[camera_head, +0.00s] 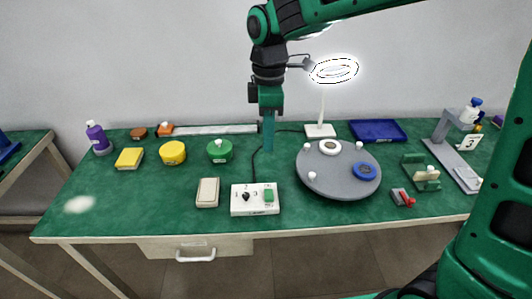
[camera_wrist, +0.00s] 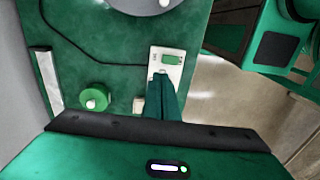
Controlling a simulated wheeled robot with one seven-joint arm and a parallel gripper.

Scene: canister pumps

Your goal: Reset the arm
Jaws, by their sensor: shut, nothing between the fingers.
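My gripper (camera_head: 268,148) hangs down over the back middle of the green table (camera_head: 120,205). Its teal fingers are shut with nothing between them. In the wrist view the shut fingers (camera_wrist: 163,78) overlap the near end of a white control box (camera_wrist: 178,60) that has a green switch. In the head view the box (camera_head: 242,209) lies at the table's front middle, apart from the fingers. A green round canister (camera_head: 219,156) stands left of my gripper. It also shows in the wrist view (camera_wrist: 95,100).
A grey turntable (camera_head: 335,187) carries a white ring, a blue ring and small white knobs. A lit ring lamp (camera_head: 334,70) stands behind it. Yellow canister (camera_head: 172,157), yellow block (camera_head: 129,158) and purple bottle (camera_head: 97,137) are left. Blue tray (camera_head: 378,131) and grey stand (camera_head: 466,175) are right.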

